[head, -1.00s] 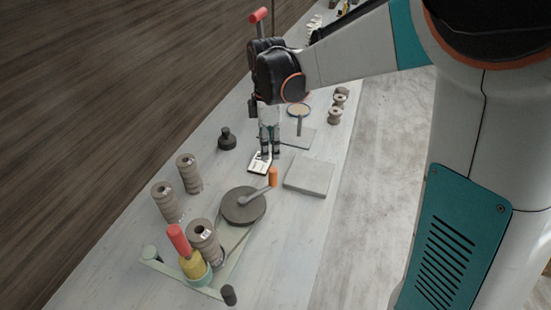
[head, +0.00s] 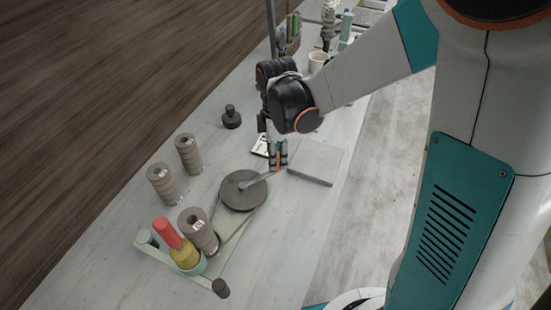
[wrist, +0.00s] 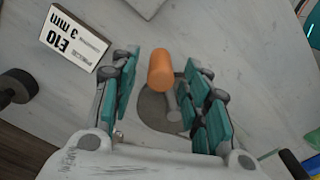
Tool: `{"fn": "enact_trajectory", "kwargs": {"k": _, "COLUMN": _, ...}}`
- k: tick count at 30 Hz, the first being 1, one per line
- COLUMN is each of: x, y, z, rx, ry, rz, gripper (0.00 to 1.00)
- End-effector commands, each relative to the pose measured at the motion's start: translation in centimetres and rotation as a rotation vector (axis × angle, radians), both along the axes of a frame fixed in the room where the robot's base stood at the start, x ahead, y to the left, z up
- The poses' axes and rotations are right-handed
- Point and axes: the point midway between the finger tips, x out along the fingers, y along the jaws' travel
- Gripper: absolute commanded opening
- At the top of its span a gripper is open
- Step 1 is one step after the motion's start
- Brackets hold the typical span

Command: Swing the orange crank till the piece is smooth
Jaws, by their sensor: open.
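The orange crank handle (wrist: 161,70) stands between the open fingers of my gripper (wrist: 158,95) in the wrist view, with a gap on both sides. In the head view my gripper (head: 278,160) hides most of the handle. A grey crank arm (head: 258,181) runs from it to the dark round disc (head: 240,194).
A grey labelled spool (head: 200,232) stands beside the yellow piece, and two ribbed grey spools (head: 162,184) stand left. A white card marked E10 3 mm (wrist: 74,38) and a flat grey slab (head: 318,160) lie close to my gripper. A dark knob (head: 231,118) stands behind.

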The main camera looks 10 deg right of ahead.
Motion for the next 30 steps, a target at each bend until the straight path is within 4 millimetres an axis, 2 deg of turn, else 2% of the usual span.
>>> {"fn": "enact_trajectory", "kwargs": {"k": 1, "x": 0.0, "y": 0.0, "z": -1.1, "rx": 0.0, "ry": 0.0, "rz": 0.0, "gripper": 0.43}}
{"fn": "enact_trajectory", "kwargs": {"k": 6, "x": 0.0, "y": 0.0, "z": -2.9, "rx": 0.0, "ry": 0.0, "rz": 0.0, "gripper": 0.43}}
{"fn": "enact_trajectory", "kwargs": {"k": 18, "x": 0.0, "y": 0.0, "z": -3.5, "rx": 0.0, "ry": 0.0, "rz": 0.0, "gripper": 0.43}}
{"fn": "enact_trajectory", "kwargs": {"k": 19, "x": 0.0, "y": 0.0, "z": -3.5, "rx": 0.0, "ry": 0.0, "rz": 0.0, "gripper": 0.41}}
{"fn": "enact_trajectory", "kwargs": {"k": 24, "x": 0.0, "y": 0.0, "z": -3.5, "rx": 0.0, "ry": 0.0, "rz": 0.0, "gripper": 0.02}}
{"fn": "enact_trajectory", "kwargs": {"k": 30, "x": 0.0, "y": 0.0, "z": -3.5, "rx": 0.0, "ry": 0.0, "rz": -0.001, "gripper": 0.0}}
